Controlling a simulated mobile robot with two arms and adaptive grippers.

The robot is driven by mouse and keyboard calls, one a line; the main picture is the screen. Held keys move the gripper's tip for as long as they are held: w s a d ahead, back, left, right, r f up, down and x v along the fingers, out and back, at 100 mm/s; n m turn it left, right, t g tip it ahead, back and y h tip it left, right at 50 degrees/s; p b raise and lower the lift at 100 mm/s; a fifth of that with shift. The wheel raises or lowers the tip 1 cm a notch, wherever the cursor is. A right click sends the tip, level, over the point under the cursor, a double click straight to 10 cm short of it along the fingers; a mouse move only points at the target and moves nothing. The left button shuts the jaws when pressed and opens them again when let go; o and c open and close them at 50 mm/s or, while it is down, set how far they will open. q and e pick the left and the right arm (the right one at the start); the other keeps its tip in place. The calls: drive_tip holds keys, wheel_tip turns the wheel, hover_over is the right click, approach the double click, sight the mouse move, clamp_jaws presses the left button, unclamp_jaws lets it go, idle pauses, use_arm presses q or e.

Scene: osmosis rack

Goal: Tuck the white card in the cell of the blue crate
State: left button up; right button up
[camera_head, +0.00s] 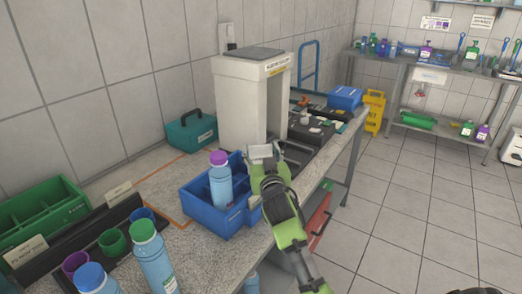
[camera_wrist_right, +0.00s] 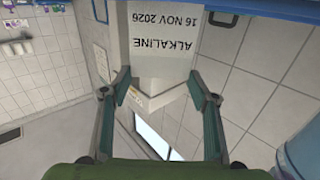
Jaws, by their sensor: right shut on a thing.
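The white card (camera_head: 261,151) is held up at the tip of my right gripper (camera_head: 265,160), just right of the blue crate (camera_head: 224,222) and near its rim height. In the right wrist view the card (camera_wrist_right: 160,40) shows upside-down print, "ALKALINE" and "16 NOV 2026", between the two fingers of my right gripper (camera_wrist_right: 160,85), which is shut on it. The crate holds a blue bottle with a purple cap (camera_head: 220,182). A blue rim (camera_wrist_right: 250,9) crosses the top of the wrist view. The crate's inner cells are mostly hidden. My left gripper is not in view.
A white machine (camera_head: 240,105) stands behind the crate. A teal box (camera_head: 191,131) sits behind it to the left. Bottles (camera_head: 152,255), cups (camera_head: 113,242) and a green crate (camera_head: 45,215) fill the near left. Open floor (camera_head: 400,215) lies to the right.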

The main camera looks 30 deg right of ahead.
drive_tip(key=shift+f+b, duration=0.45)
drive_tip(key=shift+f, duration=0.15)
idle(0.5)
drive_tip(key=shift+f+b, duration=1.4)
drive_tip(key=shift+f, duration=0.55)
idle(0.7)
drive_tip(key=o, duration=1)
drive_tip(key=shift+r, duration=0.2)
wheel_tip(320, 180, up, 7)
drive_tip(key=p, duration=0.7)
hover_over(260, 159)
drive_tip(key=s, duration=0.2)
drive_tip(key=shift+w+a+f, duration=0.1)
drive_tip(key=shift+a+f, duration=0.05)
drive_tip(key=shift+a, duration=0.25)
drive_tip(key=shift+f, duration=0.1)
